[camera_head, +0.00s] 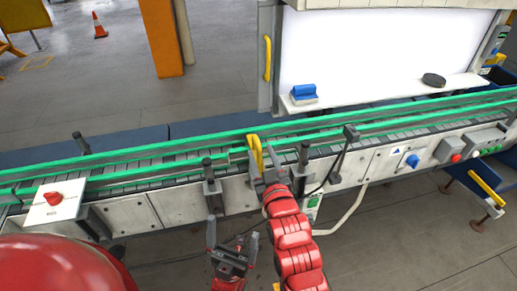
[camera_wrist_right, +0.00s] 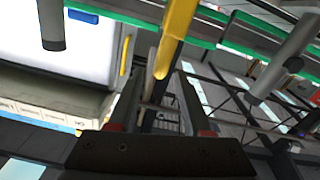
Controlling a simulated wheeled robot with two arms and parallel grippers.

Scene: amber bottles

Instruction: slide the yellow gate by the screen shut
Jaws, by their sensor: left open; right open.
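The yellow gate (camera_head: 255,150) shows as an upright yellow bar at the conveyor's near rail, below the screen's left end. In the right wrist view the yellow bar (camera_wrist_right: 177,35) comes down from the top, its lower end in line with the gap between the fingers. My right gripper (camera_head: 267,174) is open right at the bar; I cannot tell whether it touches. Its fingers also show in the wrist view (camera_wrist_right: 158,95). My left gripper (camera_head: 232,246) is open and empty, low in front of the conveyor. The white screen (camera_head: 385,50) stands behind the conveyor.
The conveyor (camera_head: 150,180) with green rails runs across the view. Dark posts (camera_head: 208,170) and a bracket (camera_head: 345,145) stand along its near side. A yellow handle (camera_head: 267,58) is on the screen's left frame. A red button (camera_head: 53,198) is at left.

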